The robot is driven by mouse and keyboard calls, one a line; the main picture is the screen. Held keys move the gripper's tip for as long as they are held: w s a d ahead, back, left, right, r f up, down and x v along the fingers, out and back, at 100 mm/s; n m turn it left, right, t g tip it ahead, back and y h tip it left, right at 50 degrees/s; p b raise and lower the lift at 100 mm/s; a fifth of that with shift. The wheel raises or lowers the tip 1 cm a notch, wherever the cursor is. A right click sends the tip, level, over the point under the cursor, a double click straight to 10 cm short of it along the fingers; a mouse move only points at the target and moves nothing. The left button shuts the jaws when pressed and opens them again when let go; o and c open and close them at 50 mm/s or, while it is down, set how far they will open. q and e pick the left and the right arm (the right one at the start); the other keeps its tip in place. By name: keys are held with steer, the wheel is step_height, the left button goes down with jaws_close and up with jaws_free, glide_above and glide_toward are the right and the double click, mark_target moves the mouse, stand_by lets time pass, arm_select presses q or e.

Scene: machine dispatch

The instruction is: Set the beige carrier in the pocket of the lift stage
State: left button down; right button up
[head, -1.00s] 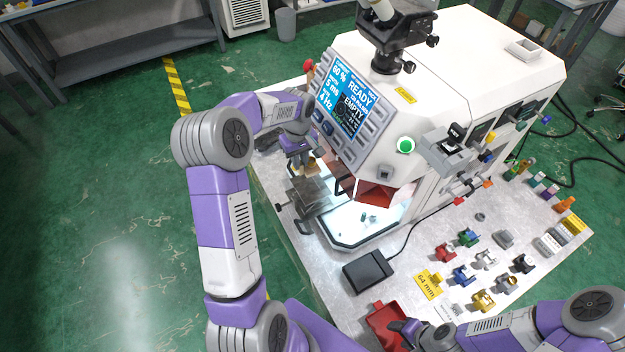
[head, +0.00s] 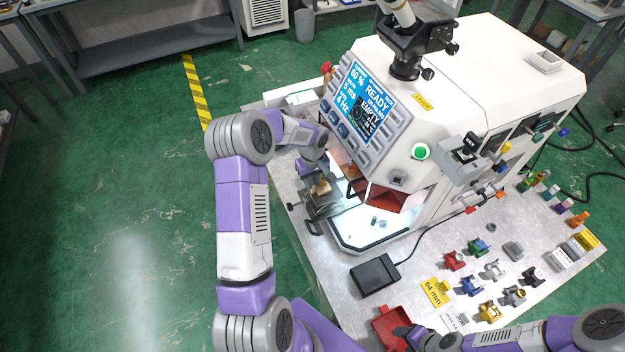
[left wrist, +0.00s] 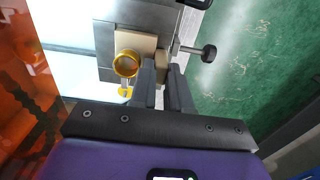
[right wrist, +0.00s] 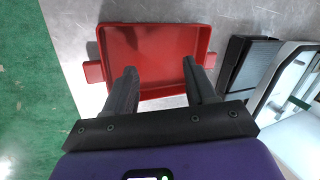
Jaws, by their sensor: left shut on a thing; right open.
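The beige carrier (left wrist: 150,42) bears a gold ring (left wrist: 126,66). My left gripper (left wrist: 165,68) is shut on its edge; the carrier also shows in the head view (head: 322,188). The carrier is at the grey metal lift stage (left wrist: 105,50), which has a black side knob (left wrist: 208,53). In the head view the stage (head: 316,206) stands at the machine's open front. The pocket is hidden, and I cannot tell whether the carrier is seated. My right gripper (right wrist: 160,85) is open and empty over a red tray (right wrist: 150,55).
The white machine (head: 480,70) with its lit bay rises just right of my left gripper. A black pedal (head: 375,275) lies on the table in front. Several coloured small parts (head: 470,285) stand at the right. An orange see-through panel (left wrist: 25,90) is close to my left wrist.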

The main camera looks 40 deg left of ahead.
arm_select(q)
steer(key=shift+f, duration=0.15)
arm_select(e)
steer(key=shift+f, duration=0.15)
arm_select(q)
steer(key=c, duration=1.1)
jaws_free()
steer(key=shift+r, duration=0.2)
arm_select(e)
steer(key=shift+r, duration=0.2)
steer(key=shift+f+b, duration=0.35)
steer(key=shift+f, duration=0.1)
arm_select(q)
step_height(320, 180, up, 12)
